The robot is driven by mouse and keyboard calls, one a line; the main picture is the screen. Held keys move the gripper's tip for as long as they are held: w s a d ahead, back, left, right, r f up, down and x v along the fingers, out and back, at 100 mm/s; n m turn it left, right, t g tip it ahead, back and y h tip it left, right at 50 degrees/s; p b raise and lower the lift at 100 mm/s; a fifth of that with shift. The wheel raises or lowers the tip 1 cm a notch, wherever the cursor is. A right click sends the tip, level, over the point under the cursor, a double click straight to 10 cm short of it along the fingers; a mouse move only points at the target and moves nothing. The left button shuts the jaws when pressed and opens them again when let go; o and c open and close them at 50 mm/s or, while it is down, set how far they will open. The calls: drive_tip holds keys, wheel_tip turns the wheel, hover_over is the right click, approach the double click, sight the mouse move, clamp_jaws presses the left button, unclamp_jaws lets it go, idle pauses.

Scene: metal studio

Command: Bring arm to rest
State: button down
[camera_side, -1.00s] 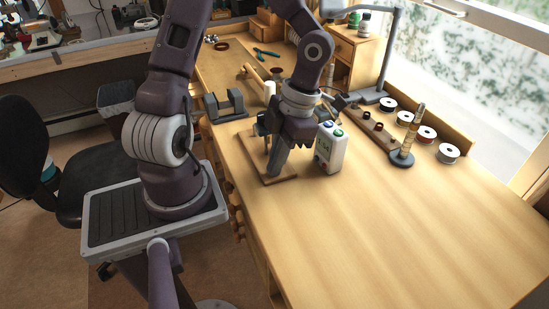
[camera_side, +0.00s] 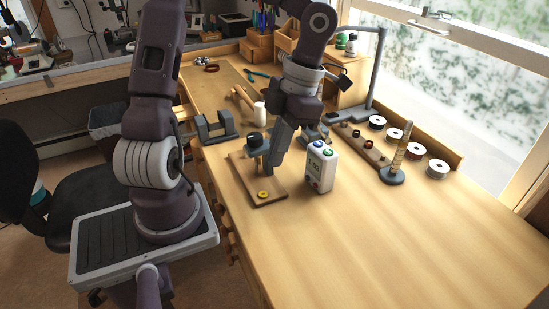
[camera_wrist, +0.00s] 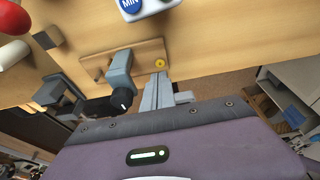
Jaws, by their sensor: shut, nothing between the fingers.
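My gripper (camera_side: 272,168) points down over the bench, with its fingers closed and nothing between them. In the side view the fingers stand between a small wooden board (camera_side: 271,200) and a white timer box (camera_side: 320,166). They overlap the board's right edge in the picture. The board carries a grey post with a dark knob (camera_side: 254,138) and a yellow disc (camera_side: 263,195). In the wrist view the shut fingers (camera_wrist: 158,88) appear beside the grey post, near the yellow disc (camera_wrist: 160,64). Whether they touch anything is unclear.
A grey cradle (camera_side: 215,127) and a white cylinder (camera_side: 260,110) stand behind. Several spools (camera_side: 419,152), a ringed post (camera_side: 398,160) and a grey lamp stand (camera_side: 375,75) are at the right. The front right benchtop (camera_side: 400,240) is clear.

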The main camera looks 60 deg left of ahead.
drive_tip(key=s+d+r+m+t, duration=0.2)
drive_tip(key=s+r+m+t, duration=0.1)
drive_tip(key=m, duration=1.5)
drive_tip(key=s+d+r+m+t, duration=0.2)
drive_tip(key=s+r+m+t, duration=0.2)
drive_tip(key=m, duration=1.4)
drive_tip(key=shift+s+r+t, duration=0.15)
drive_tip(key=shift+r+t, duration=0.75)
drive_tip(key=shift+d, duration=0.1)
